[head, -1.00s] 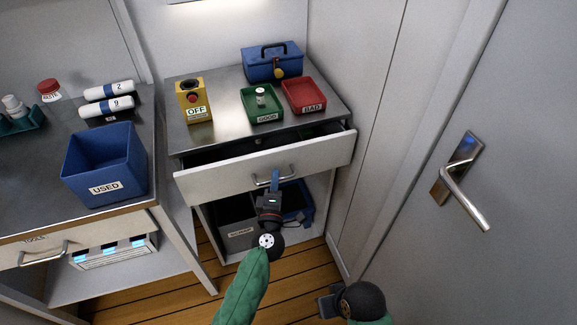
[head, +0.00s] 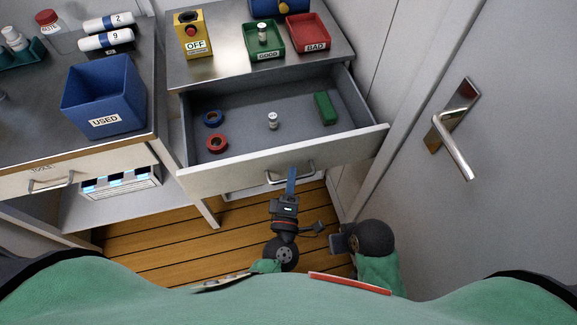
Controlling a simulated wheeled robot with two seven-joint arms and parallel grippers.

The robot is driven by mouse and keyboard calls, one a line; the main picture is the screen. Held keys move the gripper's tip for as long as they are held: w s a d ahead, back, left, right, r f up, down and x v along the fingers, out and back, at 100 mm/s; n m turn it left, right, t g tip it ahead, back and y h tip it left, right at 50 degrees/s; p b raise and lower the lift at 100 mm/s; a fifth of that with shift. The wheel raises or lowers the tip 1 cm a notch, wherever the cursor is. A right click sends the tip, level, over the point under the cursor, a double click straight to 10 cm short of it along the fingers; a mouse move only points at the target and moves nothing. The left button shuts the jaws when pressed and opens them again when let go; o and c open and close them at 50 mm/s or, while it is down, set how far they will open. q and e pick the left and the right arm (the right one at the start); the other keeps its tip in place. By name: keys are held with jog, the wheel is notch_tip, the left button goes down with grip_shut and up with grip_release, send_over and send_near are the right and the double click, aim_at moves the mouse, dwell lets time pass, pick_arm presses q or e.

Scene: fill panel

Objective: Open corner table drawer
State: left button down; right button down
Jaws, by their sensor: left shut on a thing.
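The corner table (head: 240,65) has a metal top and a grey drawer (head: 250,95) that stands well open, with its inside in plain view. My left gripper (head: 291,178) is shut on the drawer's bar handle (head: 277,176), at the middle of the drawer front. In the drawer lie a blue ring (head: 213,118), a red ring (head: 217,143), a small white bottle (head: 272,121) and a green block (head: 324,108). My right gripper (head: 337,243) is low, right of the left one and apart from the drawer; its fingers are too unclear to read.
On the corner table stand a yellow OFF box (head: 193,34), a green GOOD tray (head: 265,52) with a vial and a red BAD tray (head: 317,46). A blue USED bin (head: 104,95) is on the left bench. A grey door with a lever handle (head: 454,140) bounds the right.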

pick_arm(q)
jog(key=shift+s, duration=0.2)
pick_arm(e)
jog(key=shift+w+d, duration=0.1)
jog(key=shift+d, duration=0.1)
jog(key=shift+a, duration=0.1)
pick_arm(q)
jog(key=c, duration=1.5)
grip_release()
pick_arm(e)
jog(key=shift+a, duration=0.25)
